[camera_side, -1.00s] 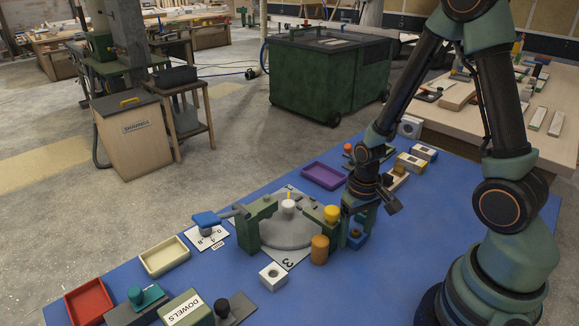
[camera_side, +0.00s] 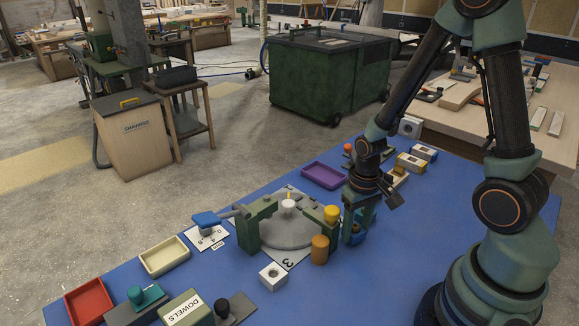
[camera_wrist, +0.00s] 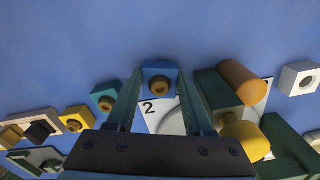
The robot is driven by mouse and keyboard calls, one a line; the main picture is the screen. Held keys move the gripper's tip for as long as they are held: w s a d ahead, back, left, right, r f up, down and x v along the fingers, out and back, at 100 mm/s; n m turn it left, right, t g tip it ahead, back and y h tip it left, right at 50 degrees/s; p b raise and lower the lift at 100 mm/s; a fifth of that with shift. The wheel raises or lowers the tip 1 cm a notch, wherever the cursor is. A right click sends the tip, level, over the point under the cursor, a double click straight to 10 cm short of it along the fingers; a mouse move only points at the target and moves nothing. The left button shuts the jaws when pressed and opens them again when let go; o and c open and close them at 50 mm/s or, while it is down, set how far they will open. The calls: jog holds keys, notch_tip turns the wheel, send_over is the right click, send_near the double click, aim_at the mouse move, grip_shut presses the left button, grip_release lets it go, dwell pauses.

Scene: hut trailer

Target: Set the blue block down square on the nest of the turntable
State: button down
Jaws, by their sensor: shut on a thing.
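The turntable (camera_side: 285,234) is a grey disc left of my gripper, with a white hub and yellow pointer (camera_side: 289,204). Green posts stand at its sides. I cannot make out the nest clearly; the near post and cylinders partly cover the disc.
An orange cylinder (camera_side: 320,250) and a yellow-topped green post (camera_side: 331,214) stand between my gripper and the turntable. A white block (camera_side: 273,277) sits in front. A purple tray (camera_side: 324,175) and several blocks lie behind. Open mat lies at front right.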

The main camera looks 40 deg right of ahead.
notch_tip(320, 180, up, 18)
jog(key=w+a+f+n, duration=0.1)
jog(key=w+a+n, duration=0.2)
jog(key=w+a, duration=0.2)
jog(key=r, duration=0.2)
send_over(356, 227)
jog(key=d, duration=0.3)
jog(key=f, duration=1.5)
jog(key=shift+s+f, duration=0.15)
jog(key=shift+s, duration=0.2)
jog(key=shift+f, duration=2.35)
jog(key=shift+f, duration=0.15)
jog(key=shift+c, duration=1.4)
grip_release()
